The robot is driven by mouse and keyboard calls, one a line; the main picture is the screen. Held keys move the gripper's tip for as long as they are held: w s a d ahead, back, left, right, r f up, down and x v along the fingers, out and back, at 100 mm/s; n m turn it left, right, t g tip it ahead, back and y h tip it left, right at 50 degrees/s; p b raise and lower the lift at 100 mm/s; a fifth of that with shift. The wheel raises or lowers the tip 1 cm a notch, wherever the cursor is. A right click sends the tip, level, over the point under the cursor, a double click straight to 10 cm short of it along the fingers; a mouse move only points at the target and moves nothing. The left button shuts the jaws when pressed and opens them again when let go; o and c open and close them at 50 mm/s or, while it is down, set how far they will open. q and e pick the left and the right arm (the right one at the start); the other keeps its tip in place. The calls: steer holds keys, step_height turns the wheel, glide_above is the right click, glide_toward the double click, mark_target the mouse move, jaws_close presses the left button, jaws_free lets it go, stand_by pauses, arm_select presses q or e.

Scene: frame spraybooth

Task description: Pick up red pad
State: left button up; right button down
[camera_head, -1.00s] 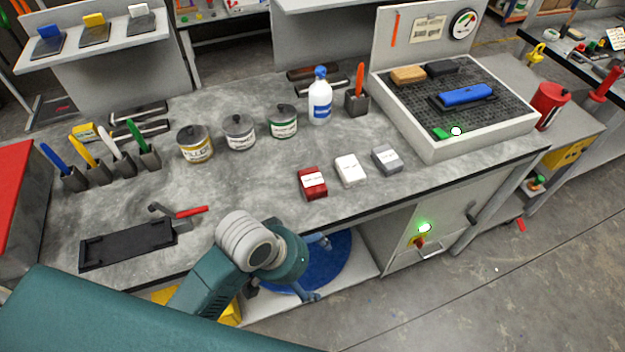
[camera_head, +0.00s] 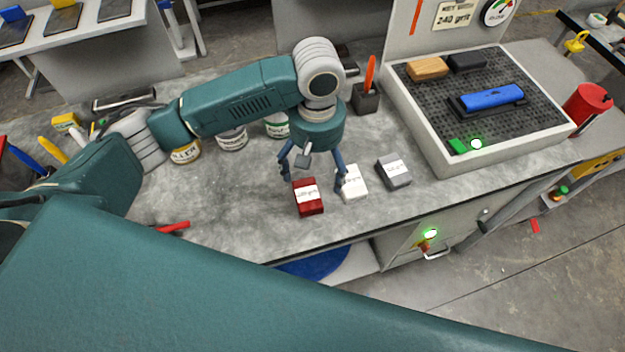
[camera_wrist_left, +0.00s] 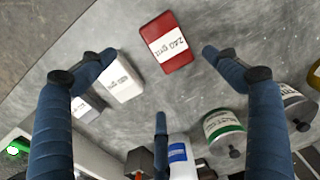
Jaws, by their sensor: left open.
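The red pad (camera_head: 308,197) lies on the grey worktop with a white label on its top. In the left wrist view the red pad (camera_wrist_left: 166,42) lies between and beyond the fingertips, and its label reads 240 grit. My left gripper (camera_head: 313,182) is open above the worktop, close over the pad, with its fingers spread to either side. It holds nothing. In the left wrist view my left gripper (camera_wrist_left: 157,52) has one fingertip near the white pad. Whether any finger touches a pad cannot be told. My right gripper is not in view.
A white pad (camera_head: 352,183) and a grey pad (camera_head: 393,171) lie just right of the red pad. Labelled cans (camera_head: 232,138) stand behind my arm. A grey tray (camera_head: 437,158) with a perforated bed stands at the right.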

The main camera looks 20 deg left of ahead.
mark_target(312, 192)
arm_select(q)
steer(key=s+f, duration=0.2)
steer(key=f, duration=0.1)
steer(key=shift+s+p, duration=0.1)
steer(key=shift+p, duration=0.25)
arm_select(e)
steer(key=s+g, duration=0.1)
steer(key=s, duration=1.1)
arm_select(q)
steer(key=f, duration=0.1)
steer(key=f+p, duration=0.1)
steer(key=f, duration=0.2)
steer(key=shift+w+a+f+p, duration=0.2)
steer(key=shift+w+f+p, duration=0.05)
steer(key=shift+f+p, duration=0.15)
steer(key=shift+f, duration=0.25)
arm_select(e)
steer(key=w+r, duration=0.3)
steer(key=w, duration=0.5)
arm_select(q)
steer(key=shift+f, duration=0.1)
steer(key=shift+c, duration=0.8)
steer(key=c, duration=0.8)
steer(key=shift+c, duration=1)
steer(key=shift+r+b, duration=1.3)
steer(key=shift+r, duration=8.8)
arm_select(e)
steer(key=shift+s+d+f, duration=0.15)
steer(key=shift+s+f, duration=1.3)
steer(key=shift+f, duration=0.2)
